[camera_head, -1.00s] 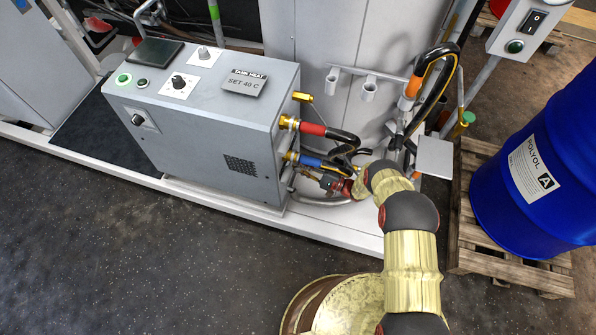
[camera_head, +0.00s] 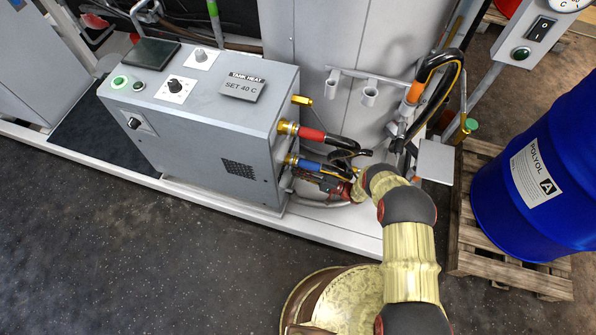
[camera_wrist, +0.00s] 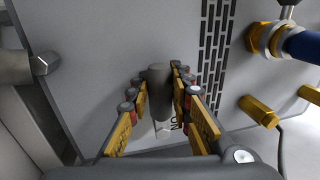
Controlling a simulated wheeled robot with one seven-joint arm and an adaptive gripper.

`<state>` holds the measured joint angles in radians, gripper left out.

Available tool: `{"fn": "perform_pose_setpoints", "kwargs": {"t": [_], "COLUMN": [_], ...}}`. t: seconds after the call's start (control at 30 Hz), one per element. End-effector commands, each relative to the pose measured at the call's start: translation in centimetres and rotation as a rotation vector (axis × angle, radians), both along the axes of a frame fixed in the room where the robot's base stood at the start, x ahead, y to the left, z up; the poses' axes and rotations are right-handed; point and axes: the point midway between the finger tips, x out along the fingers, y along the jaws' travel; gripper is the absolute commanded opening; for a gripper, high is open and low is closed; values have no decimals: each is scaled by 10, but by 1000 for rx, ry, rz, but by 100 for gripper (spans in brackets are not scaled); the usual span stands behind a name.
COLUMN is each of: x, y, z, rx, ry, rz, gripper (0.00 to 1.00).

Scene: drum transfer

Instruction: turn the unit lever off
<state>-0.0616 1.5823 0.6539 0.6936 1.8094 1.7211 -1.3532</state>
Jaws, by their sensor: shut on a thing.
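The grey heating unit (camera_head: 200,143) stands left of my arm, with a "TANK HEAT, SET 40 C" sign on top. In the wrist view, a short grey cylindrical lever (camera_wrist: 160,75) stands out from a grey panel (camera_wrist: 95,50). My gripper (camera_wrist: 160,88) is shut on this lever, with orange jaws and dark pads on both sides of it. Part of a small label shows below the lever; its text is mostly hidden. In the head view, my gripper (camera_head: 310,175) is low at the unit's right end, beside the hoses, and the lever is hidden.
A red-collared hose (camera_head: 312,134) and a blue-collared hose (camera_head: 310,165) leave the unit near my gripper. A black slotted vent (camera_wrist: 213,60) and a brass fitting (camera_wrist: 258,112) are close to the jaws. A blue drum (camera_head: 540,190) stands on a pallet (camera_head: 505,268) at right.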

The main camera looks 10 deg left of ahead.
Motion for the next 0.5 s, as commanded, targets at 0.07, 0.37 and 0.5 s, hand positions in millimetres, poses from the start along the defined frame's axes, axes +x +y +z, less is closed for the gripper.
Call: {"fn": "perform_pose_setpoints", "kwargs": {"t": [0.07, 0.37, 0.5], "x": [-1, -1, 0], "y": [0, 0, 0], "z": [-2, -1, -1], "rx": [-1, 0, -1], "ry": [4, 4, 3], "rz": [1, 1, 1], "gripper": [0, 35, 40]}}
